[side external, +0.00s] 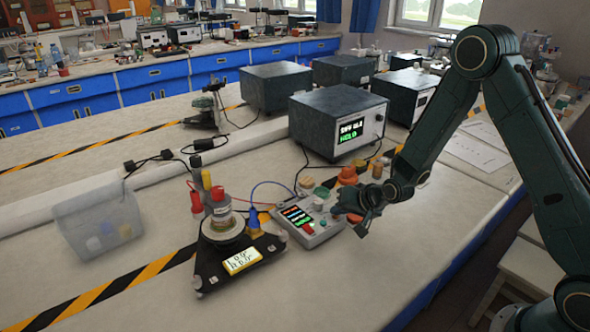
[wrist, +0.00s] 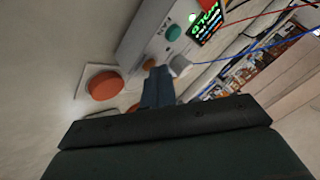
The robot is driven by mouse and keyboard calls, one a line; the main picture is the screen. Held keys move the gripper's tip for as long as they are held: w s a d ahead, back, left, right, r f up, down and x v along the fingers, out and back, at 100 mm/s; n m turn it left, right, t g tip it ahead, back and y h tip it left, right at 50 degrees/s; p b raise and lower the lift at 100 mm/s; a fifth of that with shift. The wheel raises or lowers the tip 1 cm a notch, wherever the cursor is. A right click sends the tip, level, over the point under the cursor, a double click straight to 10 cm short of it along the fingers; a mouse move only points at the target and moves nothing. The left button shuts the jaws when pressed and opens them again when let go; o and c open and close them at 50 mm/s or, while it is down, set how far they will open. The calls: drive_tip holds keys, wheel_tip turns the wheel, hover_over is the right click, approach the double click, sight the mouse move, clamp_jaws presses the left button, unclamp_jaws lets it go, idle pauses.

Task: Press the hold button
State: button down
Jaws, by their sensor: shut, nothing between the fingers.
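A grey control box (side external: 322,232) with a small lit screen (side external: 297,215) and several buttons stands on the bench, left of my gripper (side external: 352,216). In the wrist view the box (wrist: 150,28) shows a teal button (wrist: 173,32), a pale grey knob or cap (wrist: 180,66) and a small orange part (wrist: 148,63). My gripper (wrist: 159,72) is shut and empty, its tips appearing close to the pale cap and orange part. I cannot tell whether they touch. No hold label is readable on a button. The fingers hide part of the box.
An instrument (side external: 335,125) behind the box shows green text resembling "HOLD". An orange round piece (wrist: 103,83) lies beside the box.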

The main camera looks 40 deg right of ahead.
sight(339, 219)
drive_tip(key=shift+r, duration=0.75)
drive_tip(key=shift+r, duration=0.1)
idle(0.3)
drive_tip(key=shift+r, duration=2.45)
